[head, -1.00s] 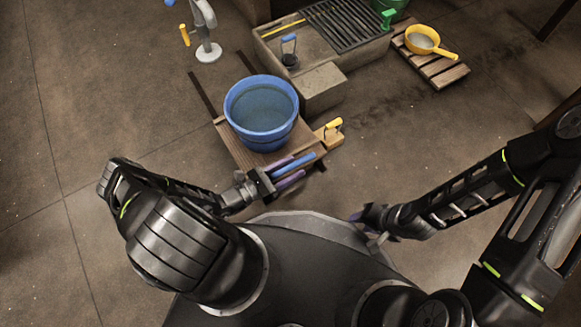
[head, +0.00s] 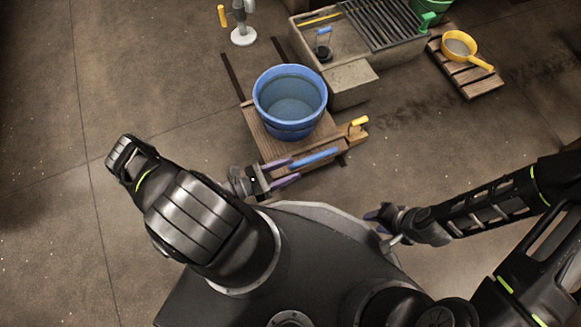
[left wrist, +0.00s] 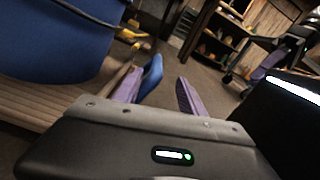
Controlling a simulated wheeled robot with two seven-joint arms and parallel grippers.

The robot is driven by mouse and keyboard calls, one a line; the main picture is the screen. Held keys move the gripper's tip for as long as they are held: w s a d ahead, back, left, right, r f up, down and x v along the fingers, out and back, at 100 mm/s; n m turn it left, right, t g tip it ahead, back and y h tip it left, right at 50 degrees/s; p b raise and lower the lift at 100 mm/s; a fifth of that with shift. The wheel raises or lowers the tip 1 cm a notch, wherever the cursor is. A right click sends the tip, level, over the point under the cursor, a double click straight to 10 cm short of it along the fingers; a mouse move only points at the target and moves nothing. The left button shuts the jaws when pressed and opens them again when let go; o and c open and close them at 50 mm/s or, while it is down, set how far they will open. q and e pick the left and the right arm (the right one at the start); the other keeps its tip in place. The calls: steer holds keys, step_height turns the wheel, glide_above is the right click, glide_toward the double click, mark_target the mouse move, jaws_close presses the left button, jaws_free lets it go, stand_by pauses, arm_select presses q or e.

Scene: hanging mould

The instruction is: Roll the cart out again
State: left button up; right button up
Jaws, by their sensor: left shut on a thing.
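The cart is a low wooden platform (head: 256,127) carrying a blue tub of water (head: 290,100). A blue handle bar (head: 313,158) lies along its near edge. My left gripper (head: 284,172) has its purple fingers either side of the bar's left end and is shut on it. In the left wrist view the blue bar (left wrist: 152,74) shows between the fingers, beside the left one, with the tub (left wrist: 50,45) behind. My right gripper (head: 375,218) hangs low at the right, away from the cart. Its finger gap is not clear.
A stone sink (head: 352,75) with a dark grate stands close behind the cart's right side. A yellow pan (head: 460,46) rests on a wooden pallet (head: 468,78). A tap post (head: 243,35) stands behind left. A dark rail (head: 232,75) runs behind the cart. Floor left is clear.

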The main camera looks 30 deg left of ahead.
arm_select(q)
steer(key=shift+s+f, duration=0.1)
steer(key=shift+s, duration=0.05)
steer(key=b+v, duration=0.3)
steer(key=v, duration=1)
steer(key=shift+s+a, duration=0.15)
steer(key=shift+s, duration=0.05)
stand_by(0.5)
steer(key=shift+b, duration=0.35)
stand_by(0.4)
